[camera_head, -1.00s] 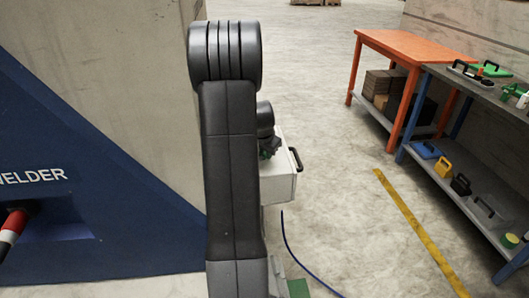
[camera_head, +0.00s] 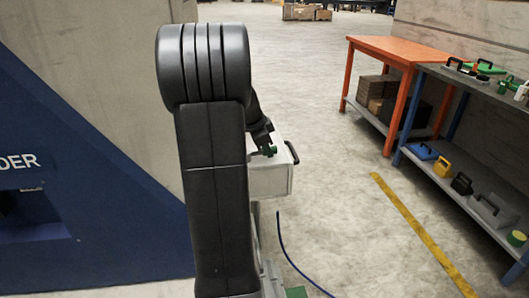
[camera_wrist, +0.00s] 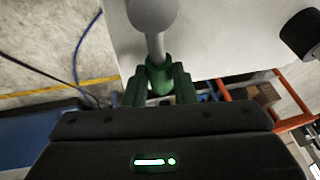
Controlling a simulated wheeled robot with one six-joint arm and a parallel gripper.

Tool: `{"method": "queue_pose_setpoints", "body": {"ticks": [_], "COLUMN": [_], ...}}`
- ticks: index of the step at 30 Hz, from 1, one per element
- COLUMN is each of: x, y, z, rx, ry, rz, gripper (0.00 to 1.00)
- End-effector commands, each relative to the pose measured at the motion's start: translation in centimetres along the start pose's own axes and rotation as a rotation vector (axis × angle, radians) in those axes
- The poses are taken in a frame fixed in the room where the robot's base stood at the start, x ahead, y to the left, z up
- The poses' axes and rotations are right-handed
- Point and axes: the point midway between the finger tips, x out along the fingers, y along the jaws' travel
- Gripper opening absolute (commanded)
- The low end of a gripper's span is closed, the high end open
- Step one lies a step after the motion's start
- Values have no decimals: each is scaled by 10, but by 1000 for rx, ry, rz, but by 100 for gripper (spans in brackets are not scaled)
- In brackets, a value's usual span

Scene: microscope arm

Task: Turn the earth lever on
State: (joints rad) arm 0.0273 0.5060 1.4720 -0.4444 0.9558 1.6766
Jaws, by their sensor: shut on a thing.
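The lever (camera_wrist: 156,46) shows in the wrist view with a grey rounded base, a grey shaft and a green end. It is mounted on a pale grey box (camera_wrist: 225,35). My gripper (camera_wrist: 160,82) has its green fingers on both sides of the green end and is shut on it. In the head view the box (camera_head: 270,182) stands behind my arm, and my gripper (camera_head: 268,151) is at its upper part. My arm hides much of the box's left side, and the lever is too small to make out clearly there.
A black handle (camera_head: 292,152) sticks out at the box's right. A blue cable (camera_head: 284,252) runs across the floor. A blue welder panel (camera_head: 90,215) is at left.

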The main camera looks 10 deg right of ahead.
Motion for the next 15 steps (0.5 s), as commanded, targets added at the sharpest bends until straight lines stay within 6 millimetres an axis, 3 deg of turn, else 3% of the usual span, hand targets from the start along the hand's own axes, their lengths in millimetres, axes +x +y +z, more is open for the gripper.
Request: {"method": "queue_pose_setpoints", "body": {"ticks": [15], "x": [-2], "y": [10], "z": [1], "rx": [132], "ry": [27], "rz": [56], "gripper": [0]}}
